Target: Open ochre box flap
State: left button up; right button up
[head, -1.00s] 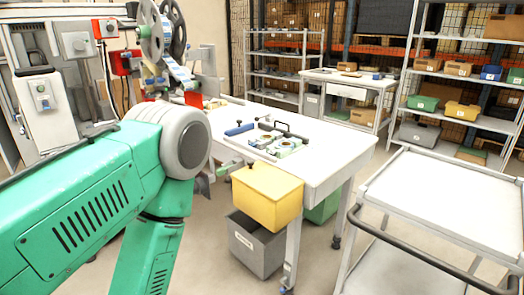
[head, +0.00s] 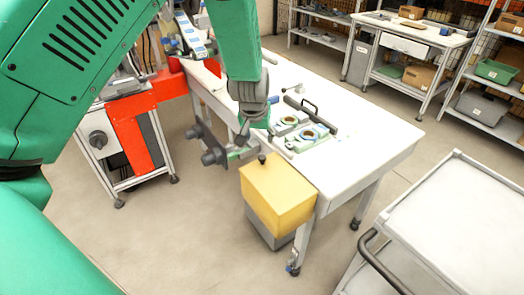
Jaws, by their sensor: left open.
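The ochre box (head: 277,205) hangs at the near left end of the white workbench, its flat top flap lying closed. A small dark knob (head: 262,158) stands at the flap's far left edge. My left gripper (head: 254,136) points down just beyond the box, above the bench's left edge, close to the knob. It is open and appears empty; its fingers are small and partly merge with the hardware behind, so I cannot tell whether they touch the knob. My right gripper is out of view.
The white workbench (head: 360,150) carries a fixture with two round reel seats (head: 307,132) and a black handle. A grey bin (head: 262,230) sits under the box. A white cart (head: 450,215) stands at right. Grey rollers (head: 212,157) stick out left of the bench.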

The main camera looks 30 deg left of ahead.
aim_at(262, 157)
pick_arm(q)
jog(key=x, duration=1.3)
jog(key=shift+f+b, duration=0.25)
jog(key=shift+b, duration=0.1)
jog(key=shift+c, duration=0.3)
jog(key=shift+r, duration=0.1)
grip_shut()
